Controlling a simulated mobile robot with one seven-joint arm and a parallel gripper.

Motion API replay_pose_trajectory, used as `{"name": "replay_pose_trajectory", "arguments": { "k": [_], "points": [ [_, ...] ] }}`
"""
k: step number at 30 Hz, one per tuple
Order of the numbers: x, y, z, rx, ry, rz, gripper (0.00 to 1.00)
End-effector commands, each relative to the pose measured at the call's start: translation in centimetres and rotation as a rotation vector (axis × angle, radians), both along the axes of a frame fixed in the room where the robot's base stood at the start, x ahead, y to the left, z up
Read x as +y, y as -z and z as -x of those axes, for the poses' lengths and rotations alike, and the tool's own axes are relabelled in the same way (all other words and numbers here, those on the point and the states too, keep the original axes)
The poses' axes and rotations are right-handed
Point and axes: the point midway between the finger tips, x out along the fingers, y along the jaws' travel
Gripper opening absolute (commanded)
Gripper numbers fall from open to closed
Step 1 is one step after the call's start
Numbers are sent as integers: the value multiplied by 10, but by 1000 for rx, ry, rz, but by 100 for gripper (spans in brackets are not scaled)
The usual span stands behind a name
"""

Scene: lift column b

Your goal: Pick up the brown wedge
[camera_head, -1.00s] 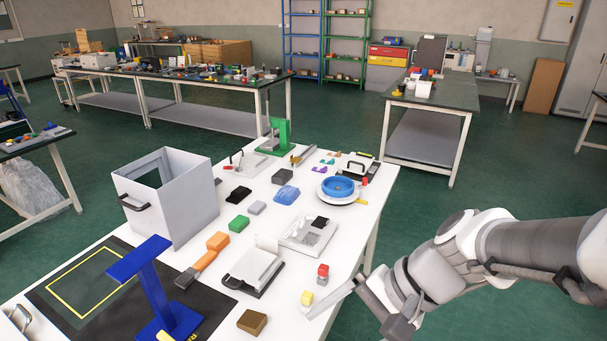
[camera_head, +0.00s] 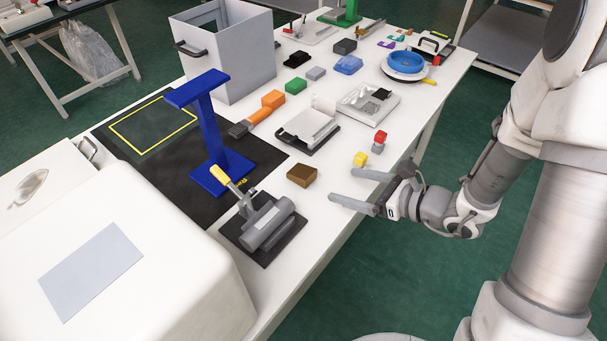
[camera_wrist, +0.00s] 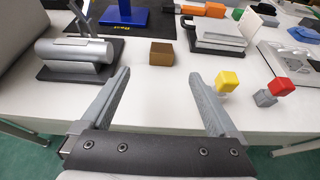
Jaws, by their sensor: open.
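The brown wedge (camera_head: 302,175) is a small block on the white table near its front edge. In the head view it lies to the left of my gripper (camera_head: 341,186). My gripper is open and empty, its two fingers pointing toward the wedge. In the wrist view the wedge (camera_wrist: 162,53) is ahead of my gripper (camera_wrist: 163,78), between the lines of the two fingers and beyond their tips. The wedge is apart from both fingers.
A grey cylinder device (camera_head: 266,225) on a dark base stands left of the wedge. Yellow (camera_head: 360,159) and red (camera_head: 380,136) blocks stand right. A clipboard-like device (camera_head: 309,130) lies behind. A blue stand (camera_head: 207,130) is farther left. The table around the wedge is bare.

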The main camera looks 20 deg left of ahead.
Motion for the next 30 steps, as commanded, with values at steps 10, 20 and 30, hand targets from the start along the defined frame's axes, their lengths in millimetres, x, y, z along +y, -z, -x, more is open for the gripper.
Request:
{"name": "replay_pose_trajectory", "arguments": {
  "k": [10, 20, 30],
  "points": [
    [64, 30, -25, -2, -6, 1, 95],
    [88, 39, -37, -3, -5, 1, 95],
    [123, 52, -55, -3, -3, 0, 95]
  ]
}}
